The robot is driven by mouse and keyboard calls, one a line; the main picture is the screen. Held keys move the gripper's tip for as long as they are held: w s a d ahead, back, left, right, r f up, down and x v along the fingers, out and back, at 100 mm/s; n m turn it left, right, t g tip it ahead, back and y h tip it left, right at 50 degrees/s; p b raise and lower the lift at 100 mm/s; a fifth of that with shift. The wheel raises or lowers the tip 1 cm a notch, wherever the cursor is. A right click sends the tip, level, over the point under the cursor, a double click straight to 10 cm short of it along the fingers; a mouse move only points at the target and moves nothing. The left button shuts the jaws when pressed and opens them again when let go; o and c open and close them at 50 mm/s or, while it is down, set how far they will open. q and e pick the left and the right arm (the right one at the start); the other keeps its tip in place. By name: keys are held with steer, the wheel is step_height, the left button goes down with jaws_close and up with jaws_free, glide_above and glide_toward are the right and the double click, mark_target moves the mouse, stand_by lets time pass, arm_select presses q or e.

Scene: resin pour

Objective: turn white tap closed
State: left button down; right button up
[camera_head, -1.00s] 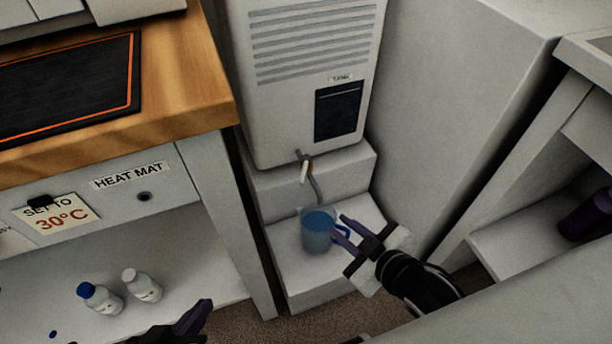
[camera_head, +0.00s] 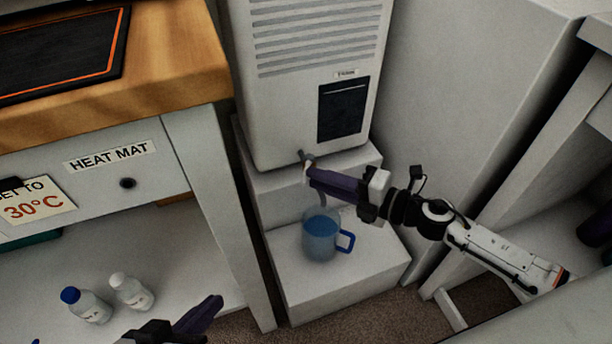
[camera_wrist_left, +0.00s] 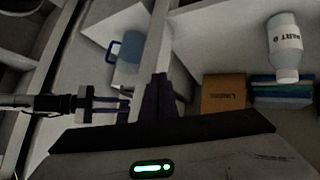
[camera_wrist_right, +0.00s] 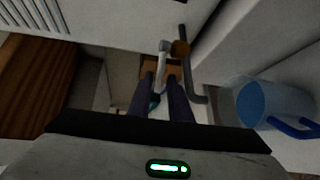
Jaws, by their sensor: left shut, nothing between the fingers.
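The tap (camera_head: 304,160) is on the lower front of a white boxy unit (camera_head: 300,120). In the right wrist view its white lever (camera_wrist_right: 163,62) hangs down at the fingertips, beside a grey bent spout (camera_wrist_right: 190,72). My right gripper (camera_head: 309,173) is at the tap and hides part of it; its fingers (camera_wrist_right: 164,80) are apart, with the lever between or just beyond the tips. A clear jug (camera_head: 320,240) with blue contents and a blue handle stands below, right of the fingers in the right wrist view (camera_wrist_right: 262,103). My left gripper (camera_head: 215,302) is shut and empty, low in the head view.
The jug stands on a white step (camera_head: 345,270). A bench with a wooden top (camera_head: 190,60) and a heat mat (camera_head: 60,60) is at left. Two bottles, blue-capped (camera_head: 85,304) and white-capped (camera_head: 132,291), stand on its shelf. A tall white cabinet (camera_head: 450,90) is at right.

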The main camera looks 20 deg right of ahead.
steer(key=shift+x, duration=2.1)
steer(key=shift+c, duration=0.5)
jaws_close()
